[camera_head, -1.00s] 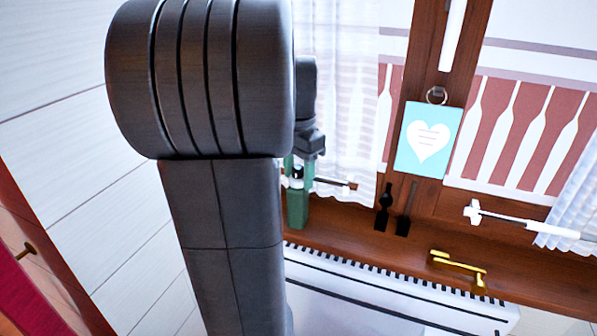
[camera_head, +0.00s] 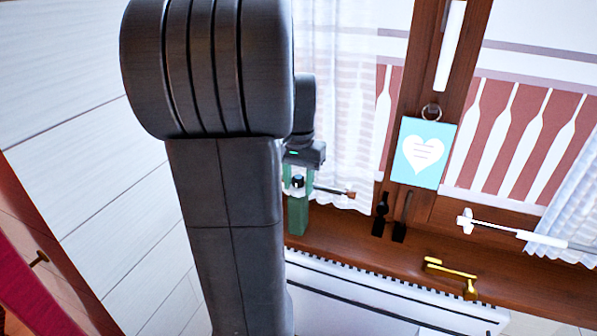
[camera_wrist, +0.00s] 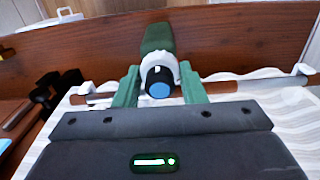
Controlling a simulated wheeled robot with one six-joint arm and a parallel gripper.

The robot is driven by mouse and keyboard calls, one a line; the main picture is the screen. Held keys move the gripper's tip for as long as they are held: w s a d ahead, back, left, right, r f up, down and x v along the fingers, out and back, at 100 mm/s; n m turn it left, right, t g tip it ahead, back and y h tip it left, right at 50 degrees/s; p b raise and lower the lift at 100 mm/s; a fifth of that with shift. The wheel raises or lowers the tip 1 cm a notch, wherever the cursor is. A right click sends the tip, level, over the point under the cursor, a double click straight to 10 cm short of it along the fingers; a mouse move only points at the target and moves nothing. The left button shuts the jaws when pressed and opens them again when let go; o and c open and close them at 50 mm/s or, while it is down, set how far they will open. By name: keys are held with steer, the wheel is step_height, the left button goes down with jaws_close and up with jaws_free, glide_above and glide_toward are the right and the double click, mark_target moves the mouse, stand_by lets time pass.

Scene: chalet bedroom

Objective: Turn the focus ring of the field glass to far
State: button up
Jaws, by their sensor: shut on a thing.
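The field glass has a green barrel (camera_wrist: 157,37) with a white ring (camera_wrist: 184,76) near its end and a black eyepiece with a blue lens (camera_wrist: 159,90). In the head view its green barrel (camera_head: 298,216) stands at the windowsill, just right of my arm. My gripper (camera_wrist: 160,88) has one green finger on each side of the white ring and is shut on it. This ring looks like the focus ring. The fingers partly hide its sides, and no far marking is readable. My gripper also shows in the head view (camera_head: 298,178).
The wooden windowsill (camera_head: 350,243) runs behind a white radiator (camera_head: 350,295). A lace curtain (camera_head: 340,100) hangs close behind my gripper. A curtain rod (camera_wrist: 230,87) passes near the fingers. A turquoise heart card (camera_head: 423,152) and a brass handle (camera_head: 452,277) are to the right.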

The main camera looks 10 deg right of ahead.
steer(key=n+p, duration=0.2)
steer(key=n, duration=0.1)
steer(key=shift+r+n, duration=0.15)
steer(key=shift+n, duration=0.15)
steer(key=shift+n+p, duration=1.1)
steer(key=shift+n, duration=0.6)
steer(key=o, duration=1)
step_height(320, 180, up, 14)
steer(key=p, duration=0.2)
steer(key=shift+f, duration=0.25)
